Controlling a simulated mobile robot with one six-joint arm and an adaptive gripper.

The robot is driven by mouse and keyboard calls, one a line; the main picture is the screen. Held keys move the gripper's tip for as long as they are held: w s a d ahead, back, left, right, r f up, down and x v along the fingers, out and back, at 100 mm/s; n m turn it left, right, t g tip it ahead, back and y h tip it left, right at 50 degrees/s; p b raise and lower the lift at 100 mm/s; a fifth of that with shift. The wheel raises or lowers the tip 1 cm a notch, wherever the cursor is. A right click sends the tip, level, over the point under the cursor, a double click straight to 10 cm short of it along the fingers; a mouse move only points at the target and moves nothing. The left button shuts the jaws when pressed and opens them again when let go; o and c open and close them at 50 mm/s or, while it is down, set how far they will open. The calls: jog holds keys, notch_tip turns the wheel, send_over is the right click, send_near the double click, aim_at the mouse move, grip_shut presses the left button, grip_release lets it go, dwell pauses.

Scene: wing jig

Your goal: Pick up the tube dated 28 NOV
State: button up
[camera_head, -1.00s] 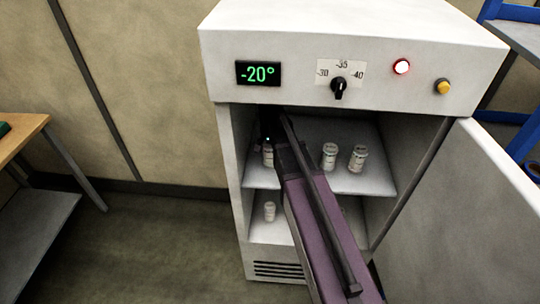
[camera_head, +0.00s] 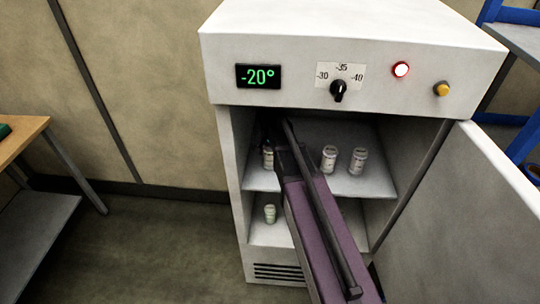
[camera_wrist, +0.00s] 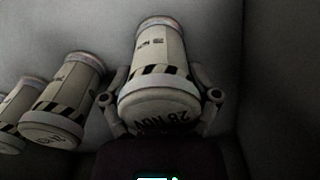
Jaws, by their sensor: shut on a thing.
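The tube dated 28 NOV (camera_wrist: 155,75) is white with a black-and-white striped band. In the wrist view its date reads upside down near my gripper. My gripper (camera_wrist: 160,100) is shut on it, one finger on each side. In the head view my arm reaches into the open freezer, and a white tube (camera_head: 268,158) shows at its tip on the left of the upper shelf; it appears to be the held one. My fingers are hard to make out there. I cannot tell whether the tube is clear of the shelf.
Two more tubes (camera_head: 329,159) (camera_head: 358,161) stand to the right on the upper shelf (camera_head: 360,184). Another tube (camera_head: 270,213) stands on the lower level. The freezer's side walls are close, and its door (camera_head: 470,220) hangs open at right.

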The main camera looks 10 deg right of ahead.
jog(key=shift+r+p, duration=0.35)
jog(key=shift+p, duration=0.1)
jog(key=shift+c, duration=0.6)
notch_tip(320, 180, up, 3)
jog(key=p, duration=0.2)
jog(key=shift+f+p, duration=0.15)
jog(key=shift+p, duration=0.15)
jog(key=shift+c, duration=0.2)
jog(key=s, duration=0.5)
jog(key=s+d+r+p, duration=0.1)
jog(key=s, duration=0.4)
jog(key=s+d, duration=0.1)
jog(key=s, duration=0.5)
jog(key=shift+d+r, duration=0.2)
jog(key=shift+r, duration=0.05)
